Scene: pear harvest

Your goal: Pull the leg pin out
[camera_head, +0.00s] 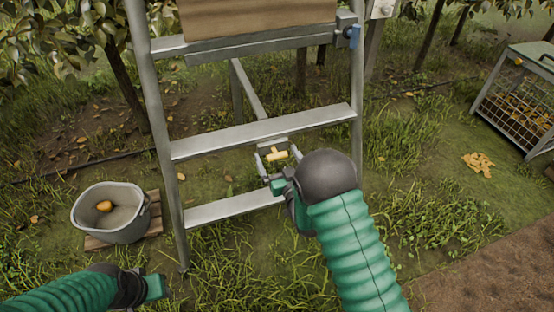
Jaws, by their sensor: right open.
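A yellow T-shaped handle (276,155), which looks like the leg pin, shows between two rungs of the metal ladder (262,136), by a small bracket on its rear leg. My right gripper (279,161) is open, with one finger on each side of the yellow handle as seen from here. I cannot tell whether the fingers touch it. The pin's shaft is hidden. My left gripper (152,288) is low at the left, away from the ladder. Its fingers do not show clearly.
A grey bucket (89,222) with a pear (104,206) inside stands on a wooden pallet (155,215) left of the ladder. A wire-sided crate (507,110) stands at the right, with a small yellowish pile (478,165) on the grass beside it.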

